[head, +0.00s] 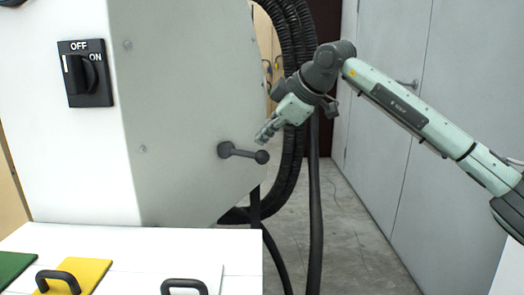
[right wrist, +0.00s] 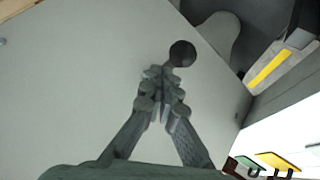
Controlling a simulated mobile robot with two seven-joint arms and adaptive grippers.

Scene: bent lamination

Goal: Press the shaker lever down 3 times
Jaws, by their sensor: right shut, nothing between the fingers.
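The shaker lever (head: 243,153) is a dark grey handle with a round ball end, mounted on the light grey side panel of the machine in the head view. It points to the right and slightly down. Its ball also shows in the right wrist view (right wrist: 183,53), just beyond the fingertips. My right gripper (head: 264,138) is shut and empty, with its fingertips just above the ball end in the head view. In the right wrist view the closed fingers (right wrist: 164,80) point at the lever. I cannot tell whether they touch it. My left gripper is not in view.
A black OFF/ON rotary switch (head: 86,74) is on the white front panel. Black hoses (head: 290,160) hang behind the machine. A white worktop (head: 130,240) below holds green (head: 14,268) and yellow (head: 92,272) panels with black handles. Grey cabinet doors (head: 400,200) stand at right.

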